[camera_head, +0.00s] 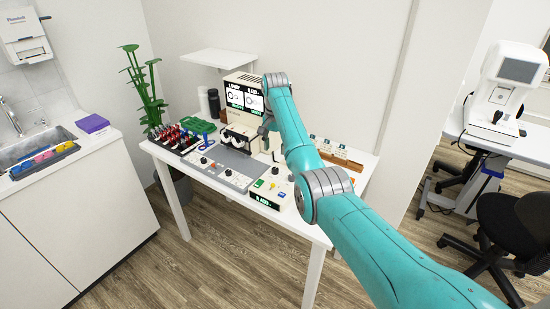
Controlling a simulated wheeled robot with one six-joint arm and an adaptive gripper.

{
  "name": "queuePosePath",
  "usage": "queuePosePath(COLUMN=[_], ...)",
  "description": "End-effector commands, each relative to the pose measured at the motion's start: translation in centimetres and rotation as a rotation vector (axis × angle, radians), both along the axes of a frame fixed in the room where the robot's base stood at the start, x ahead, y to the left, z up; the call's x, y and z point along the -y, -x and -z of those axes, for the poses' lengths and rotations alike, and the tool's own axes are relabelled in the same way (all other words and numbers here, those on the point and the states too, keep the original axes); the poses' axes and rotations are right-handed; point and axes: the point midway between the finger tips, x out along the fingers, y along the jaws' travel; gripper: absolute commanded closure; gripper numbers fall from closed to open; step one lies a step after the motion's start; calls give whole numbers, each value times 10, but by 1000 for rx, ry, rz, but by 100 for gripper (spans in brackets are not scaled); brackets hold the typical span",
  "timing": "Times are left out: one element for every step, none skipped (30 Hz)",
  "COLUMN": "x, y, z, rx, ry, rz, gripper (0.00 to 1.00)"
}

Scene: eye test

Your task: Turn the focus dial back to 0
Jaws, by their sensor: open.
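The focus dial cannot be told apart for sure at this size. A grey panel (232,158) on the white table carries small knobs, among them one dark knob (203,160). In front of it stands a cream control box (258,190) with a yellow and a green button, dark knobs and a lit green readout (264,203). Dial marks are too small to read. My teal arm comes from the lower right over the table. My gripper (266,128) is small and partly hidden by the arm, above the table in front of the cream machine; it is open and apart from the control box.
A cream machine (238,118) with two screens stands at the table's back. A rack of dark and red items (175,138) and a green tray (200,126) are left; a wooden rack (338,155) is right. A plant (145,90) and sink counter (85,165) are further left.

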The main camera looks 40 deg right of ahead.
Motion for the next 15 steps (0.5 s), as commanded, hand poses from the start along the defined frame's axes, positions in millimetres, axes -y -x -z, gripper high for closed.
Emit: queuePosePath(x=[0,0,0,0,0,0,0,0,0,0,0,0,0,0,0], y=[0,0,0,0,0,0,0,0,0,0,0,0,0,0,0], z=[-7,-10,-14,-16,-19,-21,-22,-23,-24,-24,-24,-24,-24,-24,-24], rx=[0,0,0,0,0,-1,-1,-1,-1,-1,-1,-1,-1,-1,-1], ry=[0,0,0,0,0,0,0,0,0,0,0,0,0,0,0], rz=[0,0,0,0,0,0,0,0,0,0,0,0,0,0,0], gripper=[46,46,46,46,46,46,46,46,46,46,46,46,46,46,46])
